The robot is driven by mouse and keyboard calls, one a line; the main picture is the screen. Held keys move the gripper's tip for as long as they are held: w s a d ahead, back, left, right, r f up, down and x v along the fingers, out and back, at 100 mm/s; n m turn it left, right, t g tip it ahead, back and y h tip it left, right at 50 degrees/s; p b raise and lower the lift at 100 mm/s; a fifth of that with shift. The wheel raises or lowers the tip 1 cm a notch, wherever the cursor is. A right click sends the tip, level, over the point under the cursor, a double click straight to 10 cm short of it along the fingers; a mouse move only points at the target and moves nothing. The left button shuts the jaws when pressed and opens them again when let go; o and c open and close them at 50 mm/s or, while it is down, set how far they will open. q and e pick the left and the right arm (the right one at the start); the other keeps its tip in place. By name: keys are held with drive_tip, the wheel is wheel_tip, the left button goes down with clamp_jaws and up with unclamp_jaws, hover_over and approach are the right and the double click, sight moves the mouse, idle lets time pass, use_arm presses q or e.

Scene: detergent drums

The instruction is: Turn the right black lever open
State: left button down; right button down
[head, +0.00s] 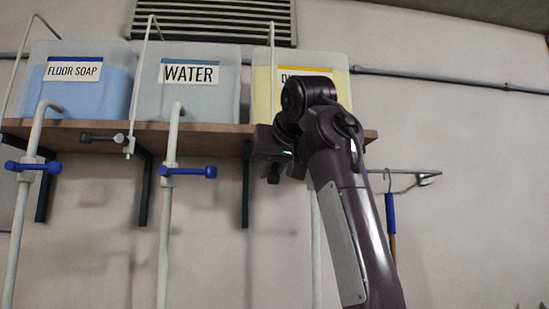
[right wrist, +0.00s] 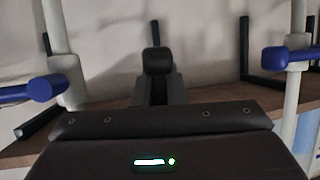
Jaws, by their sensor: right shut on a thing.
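My right gripper (head: 272,160) is in front of the shelf edge, below the yellow drum, and is shut on the right black lever. The lever's dark end (head: 273,176) shows just below the jaws in the head view; the rest is hidden by my gripper and arm. In the right wrist view, a black block-shaped lever end (right wrist: 157,61) sits between the fingers of my right gripper (right wrist: 158,92). The lever's exact angle is hard to tell. Another black lever (head: 101,138) lies sideways on a thin pipe at the left. My left gripper is not in view.
Drums labelled floor soap (head: 84,85), water (head: 188,90) and a partly hidden yellow one (head: 262,98) stand on a wooden shelf (head: 215,135). Blue levers (head: 33,167) (head: 190,172) sit on white pipes below. A blue-handled tool (head: 391,212) hangs at the right.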

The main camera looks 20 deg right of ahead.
drive_tip(key=shift+f, duration=0.2)
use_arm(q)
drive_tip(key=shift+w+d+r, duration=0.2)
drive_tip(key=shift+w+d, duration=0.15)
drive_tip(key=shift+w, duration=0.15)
use_arm(e)
drive_tip(key=c, duration=1.5)
unclamp_jaws()
drive_tip(key=shift+w+d, duration=0.1)
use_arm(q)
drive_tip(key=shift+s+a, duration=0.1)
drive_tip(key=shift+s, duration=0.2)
use_arm(e)
drive_tip(key=shift+r, duration=0.1)
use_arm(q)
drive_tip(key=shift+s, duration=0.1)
use_arm(e)
drive_tip(key=shift+r, duration=0.1)
